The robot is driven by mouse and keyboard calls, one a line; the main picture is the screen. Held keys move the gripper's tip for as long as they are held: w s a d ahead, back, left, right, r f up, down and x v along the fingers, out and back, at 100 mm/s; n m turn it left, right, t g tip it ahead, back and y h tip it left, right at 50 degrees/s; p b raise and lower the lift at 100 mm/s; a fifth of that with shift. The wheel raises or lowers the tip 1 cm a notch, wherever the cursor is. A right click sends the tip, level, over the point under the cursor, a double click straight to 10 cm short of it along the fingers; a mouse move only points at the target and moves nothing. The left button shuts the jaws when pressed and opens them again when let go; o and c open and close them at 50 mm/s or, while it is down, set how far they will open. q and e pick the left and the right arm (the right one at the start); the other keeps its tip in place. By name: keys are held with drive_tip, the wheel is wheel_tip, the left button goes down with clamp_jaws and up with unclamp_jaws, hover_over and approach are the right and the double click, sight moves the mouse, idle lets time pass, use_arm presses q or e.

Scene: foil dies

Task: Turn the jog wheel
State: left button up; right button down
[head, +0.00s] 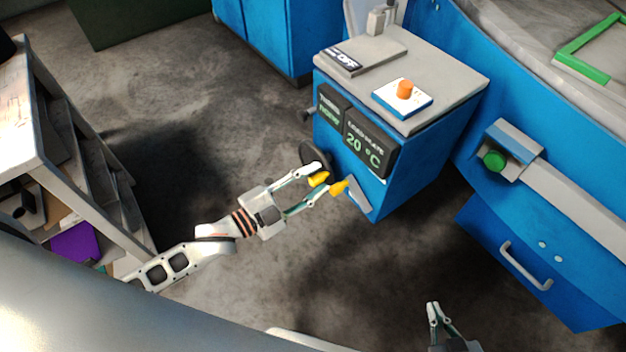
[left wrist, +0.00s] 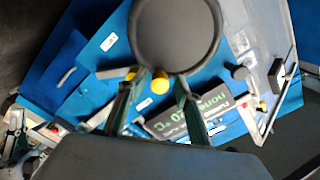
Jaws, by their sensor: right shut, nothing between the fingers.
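The jog wheel (head: 314,156) is a dark round disc on the front of the blue machine, below the dark display panel. In the left wrist view the wheel (left wrist: 176,35) fills the top middle as a large dark grey disc. My right gripper (head: 434,308) is shut and empty at the bottom, well away from the wheel.
The machine's display (head: 368,140) reads 20 °C. A green button (head: 494,160) is on the blue bench at right. A shelf (head: 75,150) stands at left. The floor between is clear.

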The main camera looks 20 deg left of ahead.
use_arm(q)
drive_tip(key=v, duration=0.8)
idle(0.4)
idle(1.1)
